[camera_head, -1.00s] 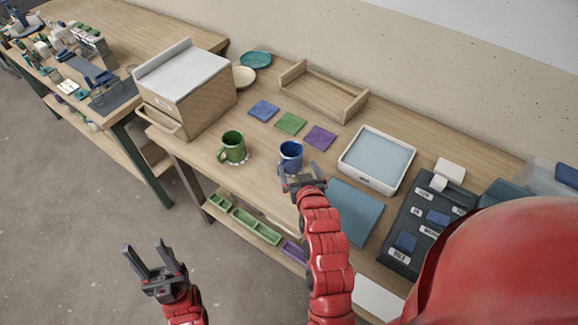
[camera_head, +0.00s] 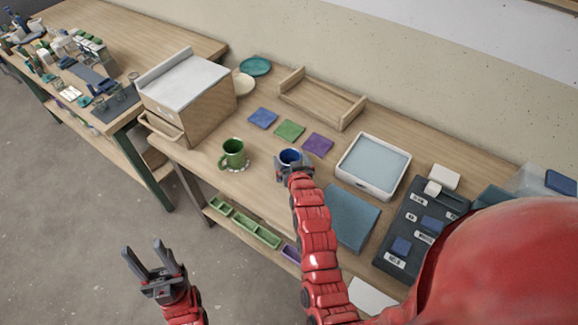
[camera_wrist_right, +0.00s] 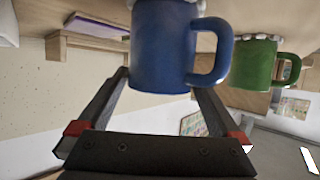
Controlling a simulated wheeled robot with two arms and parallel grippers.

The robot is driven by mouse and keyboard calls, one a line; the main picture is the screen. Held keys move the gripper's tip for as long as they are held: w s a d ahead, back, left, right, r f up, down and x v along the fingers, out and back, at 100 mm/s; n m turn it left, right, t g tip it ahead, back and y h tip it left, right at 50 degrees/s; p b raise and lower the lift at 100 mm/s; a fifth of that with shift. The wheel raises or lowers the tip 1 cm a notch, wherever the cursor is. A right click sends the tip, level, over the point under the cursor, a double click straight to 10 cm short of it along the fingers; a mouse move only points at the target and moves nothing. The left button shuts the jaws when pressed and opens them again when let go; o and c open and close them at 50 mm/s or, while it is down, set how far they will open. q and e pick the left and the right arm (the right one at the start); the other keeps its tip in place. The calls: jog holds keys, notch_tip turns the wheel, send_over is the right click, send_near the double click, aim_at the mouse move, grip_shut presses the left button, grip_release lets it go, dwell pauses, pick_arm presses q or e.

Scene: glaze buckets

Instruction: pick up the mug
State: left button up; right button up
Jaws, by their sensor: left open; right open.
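A blue mug (camera_head: 290,157) stands on the wooden bench, and it also shows in the right wrist view (camera_wrist_right: 163,50) with its handle to the right. A green mug (camera_head: 233,152) stands to its left, and it appears behind the blue mug in the right wrist view (camera_wrist_right: 253,64). My right gripper (camera_head: 291,168) is open at the blue mug. In the right wrist view its fingers (camera_wrist_right: 160,88) lie on either side of the blue mug's body; contact is unclear. My left gripper (camera_head: 152,262) is open and empty, away from the bench.
Blue, green and purple squares (camera_head: 289,130) lie behind the mugs. A white tray (camera_head: 347,181) and a teal mat (camera_head: 352,217) are to the right. A wooden cabinet (camera_head: 207,108) is at left, and an empty wooden rack (camera_head: 350,116) is at the back.

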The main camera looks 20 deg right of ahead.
jog(key=shift+w+f, duration=0.1)
jog(key=shift+w, duration=0.15)
jog(key=c, duration=1.4)
jog(key=shift+r, duration=0.2)
jog(key=shift+r+b, duration=0.2)
jog(key=shift+b, duration=0.2)
jog(key=shift+s+a+r+b, duration=0.25)
jog(key=shift+s+a+r, duration=0.65)
jog(key=shift+s, duration=1.55)
jog(key=shift+s+a+r+b, duration=0.2)
jog(key=shift+s+a+r, duration=0.35)
jog(key=shift+s+a, duration=1.3)
jog(key=shift+s+a+r+b, duration=0.35)
jog(key=shift+s+r, duration=0.35)
jog(key=shift+s, duration=2.35)
